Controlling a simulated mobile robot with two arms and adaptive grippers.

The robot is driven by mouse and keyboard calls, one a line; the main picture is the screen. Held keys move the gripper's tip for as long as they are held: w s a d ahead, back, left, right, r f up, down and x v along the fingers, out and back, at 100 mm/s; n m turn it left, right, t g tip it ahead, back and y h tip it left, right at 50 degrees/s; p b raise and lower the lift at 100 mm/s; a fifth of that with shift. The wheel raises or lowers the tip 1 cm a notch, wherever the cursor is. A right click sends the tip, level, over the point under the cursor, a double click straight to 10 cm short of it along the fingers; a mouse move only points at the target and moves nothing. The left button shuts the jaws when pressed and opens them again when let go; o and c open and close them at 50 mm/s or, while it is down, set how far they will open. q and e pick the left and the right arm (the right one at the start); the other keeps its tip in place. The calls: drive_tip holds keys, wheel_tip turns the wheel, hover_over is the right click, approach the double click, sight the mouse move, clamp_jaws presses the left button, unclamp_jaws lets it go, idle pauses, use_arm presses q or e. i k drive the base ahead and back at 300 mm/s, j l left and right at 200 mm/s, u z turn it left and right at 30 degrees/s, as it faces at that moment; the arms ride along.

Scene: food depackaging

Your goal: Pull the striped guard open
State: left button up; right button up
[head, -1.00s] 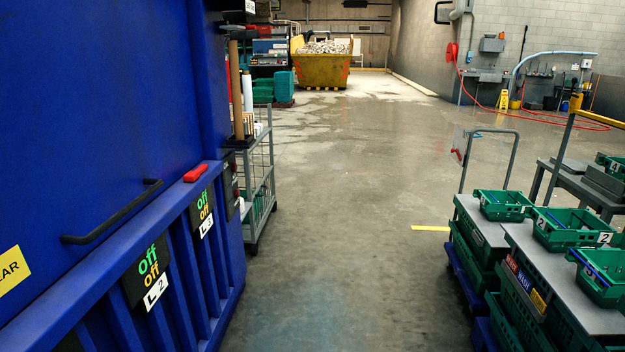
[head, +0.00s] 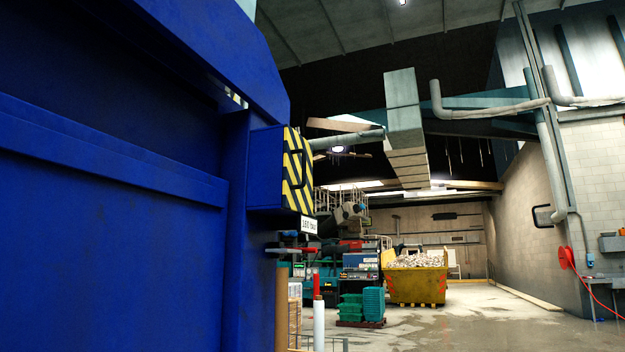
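The striped guard (head: 298,172) is a yellow and black diagonally striped panel on the end of a blue box that sticks out from the blue machine (head: 110,230). It is seen at a steep angle and looks closed against the box. A dark handle shows on its face. A white label (head: 309,225) with dark text, too small to read surely, sits at its lower edge. Neither of my grippers is in view.
The blue machine wall fills the left side. Below the guard stand a white roll (head: 319,325) and a brown post (head: 282,308). Green and teal crates (head: 373,303) and a yellow skip (head: 418,285) stand further back. The floor (head: 470,325) at the right is clear.

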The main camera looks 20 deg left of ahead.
sight(298, 152)
drive_tip(key=i+u, duration=0.4)
drive_tip(key=i+l+u, duration=0.2)
drive_tip(key=u, duration=0.15)
drive_tip(key=i+l+u, duration=0.65)
drive_tip(key=u, duration=0.15)
